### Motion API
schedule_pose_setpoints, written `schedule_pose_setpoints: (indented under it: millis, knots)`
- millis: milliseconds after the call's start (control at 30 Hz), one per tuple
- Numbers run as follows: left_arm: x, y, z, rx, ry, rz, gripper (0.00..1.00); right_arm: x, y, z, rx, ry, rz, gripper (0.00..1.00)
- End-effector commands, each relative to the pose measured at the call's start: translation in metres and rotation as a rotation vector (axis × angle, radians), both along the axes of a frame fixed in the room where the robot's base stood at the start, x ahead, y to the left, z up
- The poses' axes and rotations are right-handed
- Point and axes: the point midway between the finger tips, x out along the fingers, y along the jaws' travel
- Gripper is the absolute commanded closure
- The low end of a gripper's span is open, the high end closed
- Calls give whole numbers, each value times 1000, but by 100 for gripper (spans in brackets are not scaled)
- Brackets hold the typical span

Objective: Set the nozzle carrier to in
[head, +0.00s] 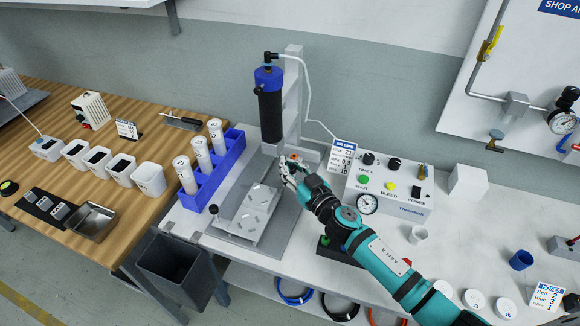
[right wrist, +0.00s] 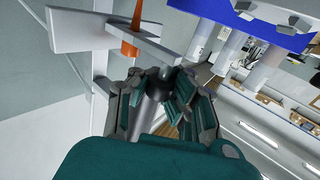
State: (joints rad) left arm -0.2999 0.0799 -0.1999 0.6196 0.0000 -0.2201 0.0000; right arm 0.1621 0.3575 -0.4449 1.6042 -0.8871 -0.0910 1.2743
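The nozzle carrier (right wrist: 110,33) is a pale bracket in the right wrist view, with an orange tapered nozzle (right wrist: 132,38) through it. In the head view a small bit of orange (head: 295,157) shows just past my right gripper (head: 287,169), beside the dispenser's column. In the right wrist view the fingers of my right gripper (right wrist: 158,82) come in from both sides of a grey rod with a dark end (right wrist: 153,100), just below the bracket. Whether they press on it is unclear. The carrier is mostly hidden in the head view. My left gripper is not in view.
A black dispenser barrel with a blue cap (head: 269,105) stands above a plate with slots (head: 254,213). A blue rack (head: 212,180) with white bottles is left of it. A control box (head: 390,187) is close to the right of my arm.

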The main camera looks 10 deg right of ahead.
Motion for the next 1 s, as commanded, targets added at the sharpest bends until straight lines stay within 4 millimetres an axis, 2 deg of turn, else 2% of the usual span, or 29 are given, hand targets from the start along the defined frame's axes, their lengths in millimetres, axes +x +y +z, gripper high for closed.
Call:
schedule_pose_setpoints:
  millis: [33,133,433,767,1000]
  knots:
    - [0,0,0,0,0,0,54,1,15,-2,9,4,17,100]
    - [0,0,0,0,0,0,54,7,25,-2,9,4,18,100]
    - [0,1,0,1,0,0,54,8,28,-4,7,7,19,100]
    - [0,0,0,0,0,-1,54,9,26,-3,5,6,16,56]
    - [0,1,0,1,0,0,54,10,24,-2,3,3,11,55]
